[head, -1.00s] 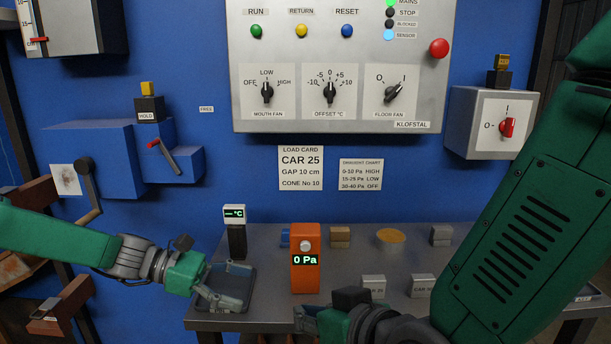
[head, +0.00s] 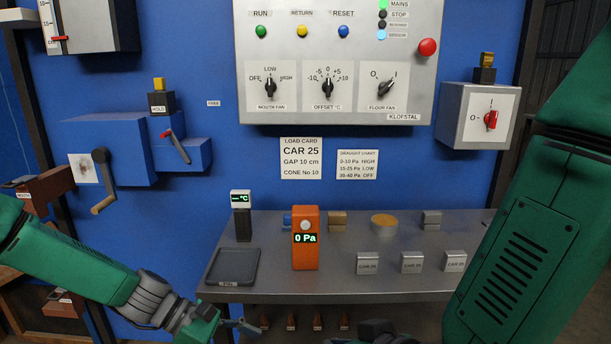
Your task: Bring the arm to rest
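My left arm comes in from the left, and its gripper (head: 242,325) hangs low in front of the bench's front edge, below the dark tray (head: 232,267). Its fingers are small and seen at a steep angle, so their opening is unclear; no object shows in them. My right arm fills the right side. Only a dark top part of the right gripper (head: 375,330) shows at the bottom edge; its fingers are cut off or hidden.
The metal bench (head: 335,282) carries an orange 0 Pa meter (head: 306,255), a thermometer (head: 241,222), several grey CAR blocks (head: 411,263) and a round tan disc (head: 384,224). A control panel (head: 335,60) and a crank (head: 103,180) are on the blue wall.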

